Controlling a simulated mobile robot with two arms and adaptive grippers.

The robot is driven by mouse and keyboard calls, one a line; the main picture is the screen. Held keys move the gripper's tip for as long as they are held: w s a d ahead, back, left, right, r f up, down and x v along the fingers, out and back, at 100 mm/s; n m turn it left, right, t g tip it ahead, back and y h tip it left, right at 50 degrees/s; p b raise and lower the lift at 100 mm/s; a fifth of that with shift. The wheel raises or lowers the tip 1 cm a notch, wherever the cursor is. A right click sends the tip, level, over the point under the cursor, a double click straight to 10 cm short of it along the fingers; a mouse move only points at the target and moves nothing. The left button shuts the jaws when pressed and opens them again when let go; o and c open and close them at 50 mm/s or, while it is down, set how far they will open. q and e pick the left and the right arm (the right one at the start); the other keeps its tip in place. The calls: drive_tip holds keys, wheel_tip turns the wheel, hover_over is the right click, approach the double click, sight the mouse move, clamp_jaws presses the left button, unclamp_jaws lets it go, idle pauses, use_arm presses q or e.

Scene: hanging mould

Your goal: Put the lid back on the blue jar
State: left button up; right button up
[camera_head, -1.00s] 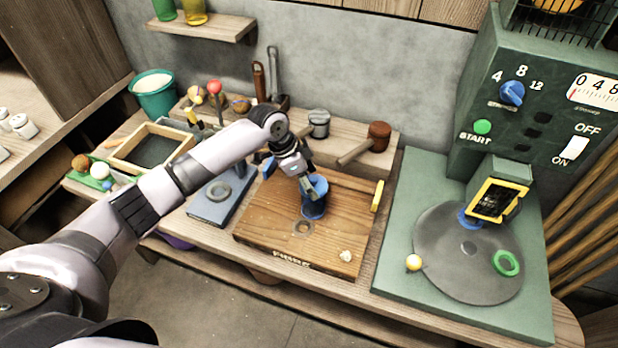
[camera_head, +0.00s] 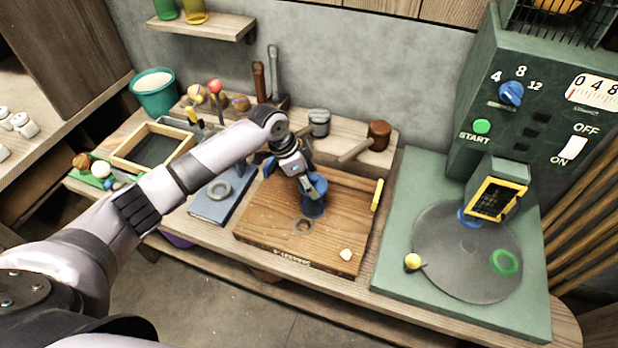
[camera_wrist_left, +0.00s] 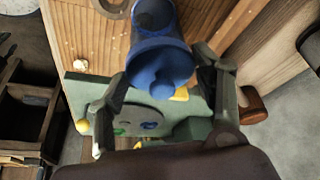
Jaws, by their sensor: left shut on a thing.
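The blue jar (camera_head: 314,205) stands upright on the wooden board, below my left gripper (camera_head: 306,184). In the left wrist view, the blue lid (camera_wrist_left: 158,62) with its round knob faces the camera, between the two fingers of my left gripper (camera_wrist_left: 168,72). The gripper is shut on the lid. The jar's blue wall (camera_wrist_left: 150,20) shows beyond the lid, roughly in line with it. The fingers hide the contact in the head view, so I cannot tell whether the lid is seated or just above the rim. My right gripper is out of view.
The wooden board (camera_head: 262,228) has a ring mark and a small pale lump (camera_head: 346,254) in front of the jar. A yellow bar (camera_head: 377,195) lies at its right edge. A green machine with a round plate (camera_head: 450,270) stands right; a mallet (camera_head: 378,135) lies behind.

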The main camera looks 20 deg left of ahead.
use_arm(q)
drive_tip(key=o, duration=0.9)
drive_tip(key=shift+o, duration=0.6)
drive_tip(key=shift+o, duration=1.4)
drive_tip(key=shift+r, duration=0.1)
drive_tip(key=shift+r+p, duration=3.45)
drive_tip(key=shift+p, duration=0.15)
drive_tip(key=shift+c, duration=0.4)
